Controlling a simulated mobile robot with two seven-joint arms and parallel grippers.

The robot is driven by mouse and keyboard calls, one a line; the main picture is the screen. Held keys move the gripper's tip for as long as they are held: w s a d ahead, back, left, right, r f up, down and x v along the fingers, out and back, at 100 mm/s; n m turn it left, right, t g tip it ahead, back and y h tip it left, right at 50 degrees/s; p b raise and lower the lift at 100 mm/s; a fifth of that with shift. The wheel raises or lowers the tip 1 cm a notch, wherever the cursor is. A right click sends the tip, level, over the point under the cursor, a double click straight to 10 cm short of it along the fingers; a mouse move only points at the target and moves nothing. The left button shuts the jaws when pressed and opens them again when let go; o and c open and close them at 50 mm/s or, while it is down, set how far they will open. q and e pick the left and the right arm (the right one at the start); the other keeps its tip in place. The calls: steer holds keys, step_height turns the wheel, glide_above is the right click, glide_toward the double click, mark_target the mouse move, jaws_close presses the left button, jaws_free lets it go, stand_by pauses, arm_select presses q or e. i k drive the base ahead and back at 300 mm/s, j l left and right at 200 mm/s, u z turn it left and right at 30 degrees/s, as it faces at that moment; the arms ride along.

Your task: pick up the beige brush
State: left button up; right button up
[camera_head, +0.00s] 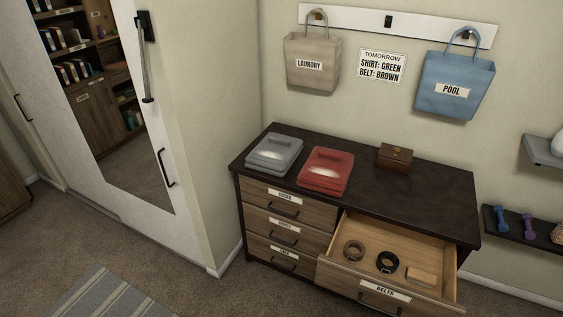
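A beige, flat, block-like thing (423,275) lies at the right end of the open drawer (370,247) marked BELTS. It may be the beige brush, but no bristles can be made out at this size. Two rolled belts lie to its left: a black one (388,262) closest to it and a brown one (354,250) farther left. The block and the black belt look apart. Neither of my grippers is in view.
The open drawer juts out from the dark-topped dresser (420,195). On the dresser stand a grey case (274,152), a red case (324,172) and a small wooden box (395,157). A mirrored wardrobe (180,150) stands left. Carpet lies in front.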

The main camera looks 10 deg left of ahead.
mark_target(413, 274)
steer(key=i+l+u, duration=0.2)
steer(key=l, duration=0.4)
steer(key=k+l+u, duration=0.15)
steer(key=l, duration=0.45)
steer(key=i+l+u, duration=0.1)
steer(key=l, duration=0.25)
steer(key=i+l+u, duration=0.1)
steer(key=l, duration=0.25)
steer(key=i+l+u, duration=0.1)
steer(key=l, duration=0.25)
steer(key=i+l, duration=0.2)
steer(key=i+u, duration=0.05)
